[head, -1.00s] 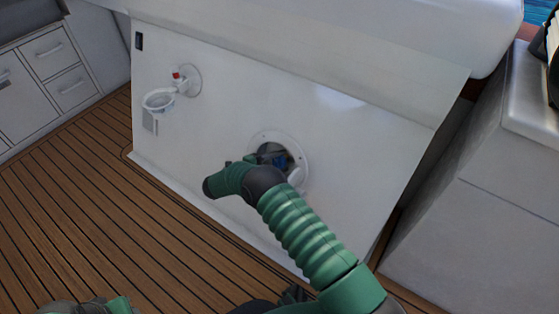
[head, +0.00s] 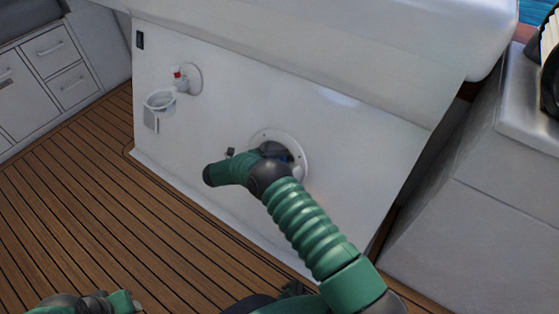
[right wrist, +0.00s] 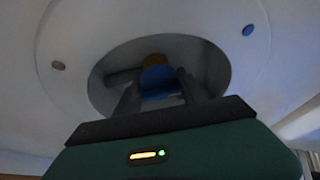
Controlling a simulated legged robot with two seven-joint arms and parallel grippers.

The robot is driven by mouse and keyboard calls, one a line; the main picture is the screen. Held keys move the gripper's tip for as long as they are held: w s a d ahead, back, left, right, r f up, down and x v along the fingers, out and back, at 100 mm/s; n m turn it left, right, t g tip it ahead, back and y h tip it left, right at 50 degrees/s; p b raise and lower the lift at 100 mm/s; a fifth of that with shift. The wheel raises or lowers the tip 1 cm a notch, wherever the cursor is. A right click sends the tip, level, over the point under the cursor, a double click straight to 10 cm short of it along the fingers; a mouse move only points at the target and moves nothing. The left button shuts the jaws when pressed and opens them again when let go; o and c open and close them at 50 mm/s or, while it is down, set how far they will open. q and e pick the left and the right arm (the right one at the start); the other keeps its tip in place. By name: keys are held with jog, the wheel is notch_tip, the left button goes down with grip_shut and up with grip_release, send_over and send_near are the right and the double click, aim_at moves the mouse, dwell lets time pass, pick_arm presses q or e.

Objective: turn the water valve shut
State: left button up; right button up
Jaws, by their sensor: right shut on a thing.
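The water valve has a blue handle (right wrist: 160,80) with an orange-brown part above it, inside a round opening in the white panel. My right gripper (right wrist: 158,90) reaches into that opening, with one dark finger on each side of the blue handle, shut on it. In the head view the right gripper (head: 278,153) is mostly hidden behind my green arm and the opening's rim. Which way the handle points cannot be told. My left gripper cannot be made out; only part of that arm shows at the bottom left.
A white ring with screws (head: 300,154) frames the opening. A white fitting with a red part (head: 178,75) and a ring-shaped holder (head: 160,100) are on the panel to the left. Wooden floor (head: 80,210) lies in front; a white cabinet (head: 480,210) stands at right.

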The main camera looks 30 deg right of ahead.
jog(key=shift+s+a+f, duration=0.1)
jog(key=shift+s+f, duration=0.05)
jog(key=shift+f, duration=0.1)
jog(key=o, duration=1.2)
jog(key=shift+o, duration=0.6)
jog(key=shift+r, duration=0.1)
jog(key=shift+a+r, duration=0.2)
jog(key=shift+a, duration=0.05)
jog(key=p+v, duration=0.4)
jog(key=v, duration=1.2)
jog(key=shift+f, duration=0.15)
jog(key=shift+w+a, duration=0.15)
jog(key=shift+w, duration=0.1)
